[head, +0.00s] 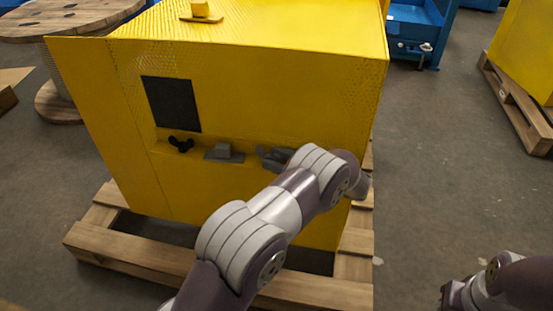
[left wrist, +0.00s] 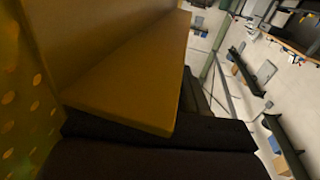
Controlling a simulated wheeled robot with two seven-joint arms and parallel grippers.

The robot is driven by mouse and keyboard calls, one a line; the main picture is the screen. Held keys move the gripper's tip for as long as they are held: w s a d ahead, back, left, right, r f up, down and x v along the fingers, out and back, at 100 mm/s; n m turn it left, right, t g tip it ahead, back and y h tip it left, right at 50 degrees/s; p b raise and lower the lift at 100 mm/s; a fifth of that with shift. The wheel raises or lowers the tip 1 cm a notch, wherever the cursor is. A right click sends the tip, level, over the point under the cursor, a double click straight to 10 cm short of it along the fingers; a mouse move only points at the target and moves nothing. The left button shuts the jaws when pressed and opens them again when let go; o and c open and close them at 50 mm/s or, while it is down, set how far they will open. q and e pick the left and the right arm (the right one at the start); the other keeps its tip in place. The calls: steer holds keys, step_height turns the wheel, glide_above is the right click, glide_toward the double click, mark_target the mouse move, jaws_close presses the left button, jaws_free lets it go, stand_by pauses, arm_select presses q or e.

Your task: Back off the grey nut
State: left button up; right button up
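The grey nut appears to be the dark grey lobed piece (head: 272,155) on the ledge of the yellow machine, in the head view. Its right side is hidden behind my left arm. My left arm crosses from the bottom middle up to the right, in front of the machine. The fingers of my left gripper are hidden behind the wrist, so I cannot tell whether they touch the nut. The left wrist view shows a yellow edge close up and dark shapes below, with no clear fingertips. My right arm shows at the bottom right; its fingers are not clear.
The yellow machine (head: 285,75) stands on a wooden pallet (head: 125,251). A black lobed knob (head: 181,144) and a grey block (head: 224,152) sit left of the grey piece. A cable spool (head: 65,20) stands at the left.

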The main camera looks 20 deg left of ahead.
arm_select(q)
steer(key=d+p, duration=0.2)
steer(key=d, duration=1)
steer(key=shift+d, duration=0.2)
